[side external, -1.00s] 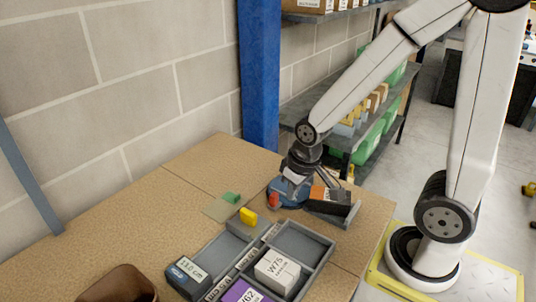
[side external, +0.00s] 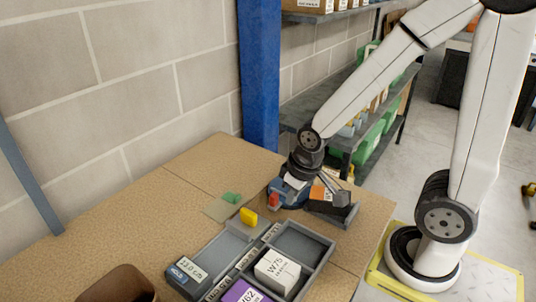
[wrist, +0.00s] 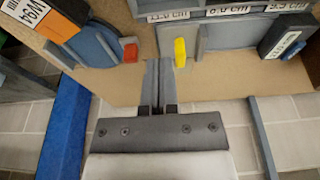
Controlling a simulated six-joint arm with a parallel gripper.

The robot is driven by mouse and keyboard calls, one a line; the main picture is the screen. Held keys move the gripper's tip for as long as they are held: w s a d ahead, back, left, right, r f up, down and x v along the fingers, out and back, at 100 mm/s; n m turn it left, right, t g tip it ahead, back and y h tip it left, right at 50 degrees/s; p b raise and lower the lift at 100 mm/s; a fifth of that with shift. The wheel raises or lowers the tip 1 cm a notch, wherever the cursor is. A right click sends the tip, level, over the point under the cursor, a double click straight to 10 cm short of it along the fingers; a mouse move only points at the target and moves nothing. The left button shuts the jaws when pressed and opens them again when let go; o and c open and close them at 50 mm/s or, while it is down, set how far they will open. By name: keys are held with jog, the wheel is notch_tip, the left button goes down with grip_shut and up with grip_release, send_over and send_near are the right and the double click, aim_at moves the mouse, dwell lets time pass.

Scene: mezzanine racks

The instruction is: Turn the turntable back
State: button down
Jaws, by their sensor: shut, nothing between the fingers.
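The turntable (side external: 290,200) is a blue disc at the far end of the bench, partly covered by my arm in the side view. A red knob (side external: 273,199) stands on its rim. The disc also shows at upper left in the wrist view (wrist: 93,48), with the red knob (wrist: 131,53) on its right edge. An orange-labelled box (wrist: 55,17) sits by the disc. My gripper (wrist: 158,64) is shut and empty, its fingers just right of the red knob in the wrist view, apparently apart from it. In the side view its fingertips are hard to make out.
A grey divided tray (side external: 330,247) holds a white W75 box (side external: 278,270). A brown bin (side external: 118,284) stands at the front. A blue post (side external: 258,75) rises behind the bench.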

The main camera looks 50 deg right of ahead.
jog(key=shift+c, duration=2.2)
grip_release()
jog(key=shift+w+d, duration=0.1)
jog(key=shift+w, duration=0.15)
jog(key=shift+o, duration=0.4)
jog(key=shift+w+d, duration=0.15)
jog(key=shift+w, duration=0.15)
jog(key=g, duration=0.3)
send_over(274, 194)
notch_tip(274, 194, down, 3)
jog(key=shift+r, duration=0.2)
jog(key=shift+f, duration=0.1)
jog(key=shift+f, duration=3.8)
grip_shut()
